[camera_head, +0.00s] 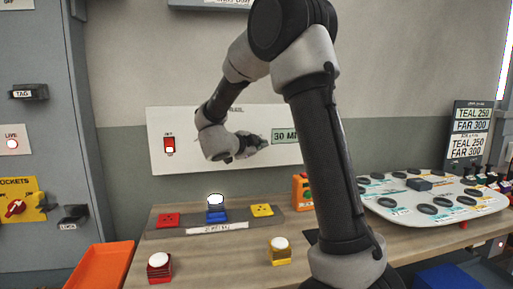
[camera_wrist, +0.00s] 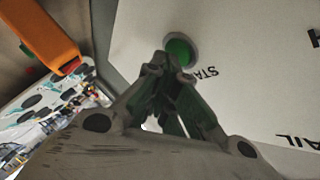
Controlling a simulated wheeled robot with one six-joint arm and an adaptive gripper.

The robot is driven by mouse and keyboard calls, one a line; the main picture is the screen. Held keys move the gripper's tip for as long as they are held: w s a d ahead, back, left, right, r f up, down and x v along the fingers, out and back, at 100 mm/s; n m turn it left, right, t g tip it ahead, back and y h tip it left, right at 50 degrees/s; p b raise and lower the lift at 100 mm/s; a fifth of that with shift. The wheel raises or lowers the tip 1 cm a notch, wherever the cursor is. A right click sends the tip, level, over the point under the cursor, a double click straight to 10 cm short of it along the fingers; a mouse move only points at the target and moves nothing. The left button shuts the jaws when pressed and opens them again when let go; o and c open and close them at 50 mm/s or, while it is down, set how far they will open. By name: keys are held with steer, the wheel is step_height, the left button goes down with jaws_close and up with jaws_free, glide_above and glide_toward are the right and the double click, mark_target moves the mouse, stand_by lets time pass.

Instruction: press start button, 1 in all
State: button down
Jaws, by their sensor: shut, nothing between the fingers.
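The start button is a round green button in a grey ring (camera_wrist: 181,50) on a white panel (camera_wrist: 240,60), with partly covered lettering beginning "STA" beside it in the wrist view. The same white panel (camera_head: 192,118) hangs on the wall in the head view, where the button is not visible behind my gripper. My gripper (camera_head: 262,143) is in front of the panel's right part. In the wrist view my gripper (camera_wrist: 168,62) is shut and empty, with its fingertips overlapping the button's lower edge. I cannot tell whether they touch it.
The panel also carries a red switch (camera_head: 169,145) and a green "30 MI" sign (camera_head: 286,136). Below, a wooden bench (camera_head: 225,262) holds red, blue and yellow blocks, white-topped pieces and an orange box (camera_head: 301,193). A white board with dark ovals (camera_head: 400,205) lies to the right.

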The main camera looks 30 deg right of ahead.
steer(key=shift+s, duration=0.1)
steer(key=shift+s+a, duration=0.2)
steer(key=shift+s, duration=0.5)
steer(key=shift+s, duration=0.1)
steer(key=s, duration=0.2)
steer(key=s+a, duration=0.1)
steer(key=s, duration=0.1)
steer(key=shift+s+a, duration=0.2)
steer(key=shift+s, duration=0.1)
stand_by(0.7)
